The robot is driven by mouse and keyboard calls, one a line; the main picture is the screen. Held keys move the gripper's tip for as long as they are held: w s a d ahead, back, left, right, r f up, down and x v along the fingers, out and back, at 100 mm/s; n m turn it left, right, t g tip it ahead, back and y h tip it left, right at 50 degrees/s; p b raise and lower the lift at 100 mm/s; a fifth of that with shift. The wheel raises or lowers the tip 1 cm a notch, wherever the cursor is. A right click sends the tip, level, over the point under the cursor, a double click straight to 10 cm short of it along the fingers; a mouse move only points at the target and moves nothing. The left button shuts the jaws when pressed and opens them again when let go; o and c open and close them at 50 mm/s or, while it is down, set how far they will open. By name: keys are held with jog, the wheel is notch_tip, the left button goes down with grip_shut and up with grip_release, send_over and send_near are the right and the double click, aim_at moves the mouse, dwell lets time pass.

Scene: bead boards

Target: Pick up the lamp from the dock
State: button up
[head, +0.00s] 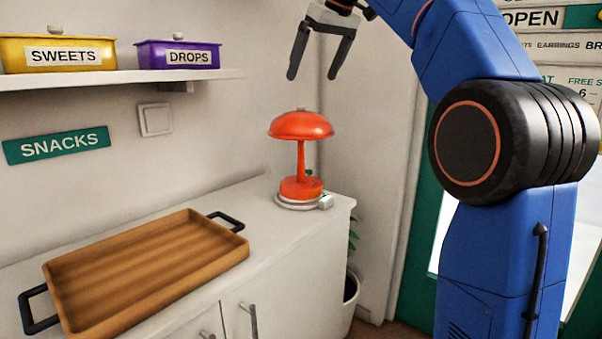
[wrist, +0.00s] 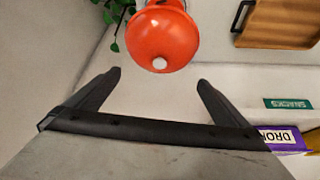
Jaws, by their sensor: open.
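An orange-red lamp (head: 300,127) with a domed shade stands upright on a round, pale dock (head: 298,203) at the right end of the white cabinet. In the wrist view the lamp's shade (wrist: 162,38) shows from above, with a pale knob on top. The dock is hidden there. My gripper (head: 319,76) is open and empty, above the lamp and apart from it. In the wrist view my gripper (wrist: 159,78) has its two fingers spread wide, with the shade beyond their tips.
A wooden tray (head: 197,216) with black handles lies on the cabinet top (head: 262,211), left of the lamp. A wall shelf (head: 120,79) holds a yellow SWEETS box (head: 20,57) and a purple DROPS box (head: 147,55). A potted plant (head: 351,288) stands beside the cabinet.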

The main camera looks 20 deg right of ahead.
send_over(303, 106)
jog(key=s+d, duration=0.1)
jog(key=s, duration=0.1)
jog(key=f, duration=0.4)
jog(key=shift+w+f, duration=0.2)
jog(key=shift+f, duration=0.1)
jog(key=shift+x, duration=2.65)
jog(key=shift+s+d+f, duration=0.1)
jog(key=shift+s+d, duration=0.05)
